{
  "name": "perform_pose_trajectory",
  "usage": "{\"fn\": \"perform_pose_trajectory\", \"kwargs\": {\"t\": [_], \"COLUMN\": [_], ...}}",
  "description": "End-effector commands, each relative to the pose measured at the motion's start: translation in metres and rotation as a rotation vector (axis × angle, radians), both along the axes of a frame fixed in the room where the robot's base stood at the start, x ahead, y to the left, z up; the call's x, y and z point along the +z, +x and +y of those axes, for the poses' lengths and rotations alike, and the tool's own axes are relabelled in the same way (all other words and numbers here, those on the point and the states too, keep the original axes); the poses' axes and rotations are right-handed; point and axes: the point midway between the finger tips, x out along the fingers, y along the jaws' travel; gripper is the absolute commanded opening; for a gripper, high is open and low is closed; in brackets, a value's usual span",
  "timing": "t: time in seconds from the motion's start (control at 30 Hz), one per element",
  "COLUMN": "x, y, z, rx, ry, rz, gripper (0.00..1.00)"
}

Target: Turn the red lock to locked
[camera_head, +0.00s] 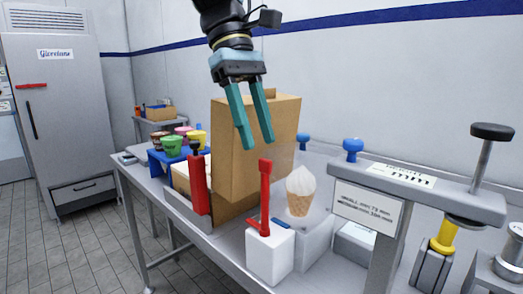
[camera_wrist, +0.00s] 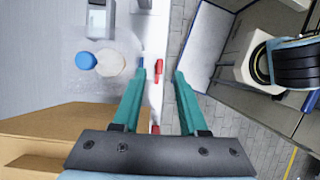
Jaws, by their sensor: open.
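A red lever (camera_head: 265,190) stands upright on a white block (camera_head: 270,257) at the table's front edge, with a small blue mark (camera_head: 281,223) beside its foot. I take this lever as the red lock. My gripper (camera_head: 257,143) is open and empty, pointing down above the lever, apart from it in the head view. In the wrist view the red lever (camera_wrist: 158,72) shows between the fingertips (camera_wrist: 160,76), beyond them. No locked or unlocked label is readable.
A tall cardboard box (camera_head: 253,140) stands left of the lever, close to my gripper. An ice cream cone (camera_head: 300,190) stands right, before a grey stand (camera_head: 435,190). Another upright red part (camera_head: 200,185) is left. A refrigerator (camera_head: 62,120) has a red handle (camera_head: 31,86).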

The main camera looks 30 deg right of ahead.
Motion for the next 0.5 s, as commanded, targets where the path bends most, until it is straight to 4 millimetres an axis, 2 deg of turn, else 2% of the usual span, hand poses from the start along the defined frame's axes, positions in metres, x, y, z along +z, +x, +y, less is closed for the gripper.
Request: {"fn": "perform_pose_trajectory", "kwargs": {"t": [0.2, 0.5], "x": [-0.026, -0.034], "y": [-0.011, -0.014], "z": [-0.003, -0.004], "rx": [0.0, 0.0], "ry": [0.001, -0.001], "rz": [0.001, 0.0], "gripper": [0.42, 0.42]}}
